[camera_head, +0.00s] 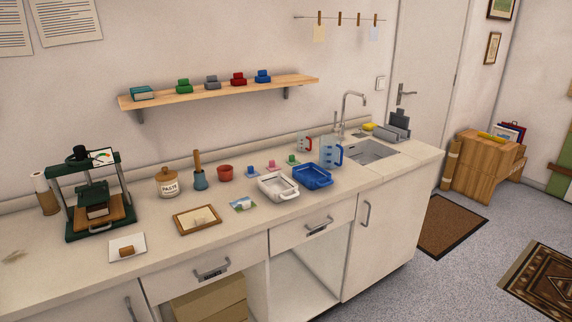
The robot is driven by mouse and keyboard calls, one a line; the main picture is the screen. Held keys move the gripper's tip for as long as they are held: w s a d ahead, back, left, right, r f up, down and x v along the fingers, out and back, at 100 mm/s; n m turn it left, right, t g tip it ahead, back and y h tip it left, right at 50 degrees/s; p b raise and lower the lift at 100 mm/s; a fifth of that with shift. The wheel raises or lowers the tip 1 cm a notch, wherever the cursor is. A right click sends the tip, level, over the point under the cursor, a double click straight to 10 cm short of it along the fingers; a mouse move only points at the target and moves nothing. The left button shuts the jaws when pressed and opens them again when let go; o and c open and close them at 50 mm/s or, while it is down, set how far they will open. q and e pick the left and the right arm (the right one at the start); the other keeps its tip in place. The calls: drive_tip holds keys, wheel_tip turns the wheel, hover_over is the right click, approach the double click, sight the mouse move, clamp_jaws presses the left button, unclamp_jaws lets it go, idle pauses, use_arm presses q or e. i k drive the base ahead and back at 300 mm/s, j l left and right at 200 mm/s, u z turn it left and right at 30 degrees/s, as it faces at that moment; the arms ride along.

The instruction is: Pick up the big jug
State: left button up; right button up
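Two clear jugs stand upright on the counter, left of the sink. The big jug (330,152) is the larger one, with a blue handle on its right side. It stands just behind the blue tray (313,176). Neither of my grippers shows in the head view.
A white tray (278,187) lies beside the blue tray. The sink (372,151) and tap (348,112) are to the right of the big jug. Small coloured items, a paste jar (167,183) and a green press (92,197) stand farther left. The counter front is partly clear.

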sight(330, 147)
drive_tip(key=i+j+u, duration=0.1)
drive_tip(key=i+j, duration=0.15)
drive_tip(key=i, duration=0.25)
drive_tip(key=i+j+u, duration=0.15)
drive_tip(key=i, duration=0.4)
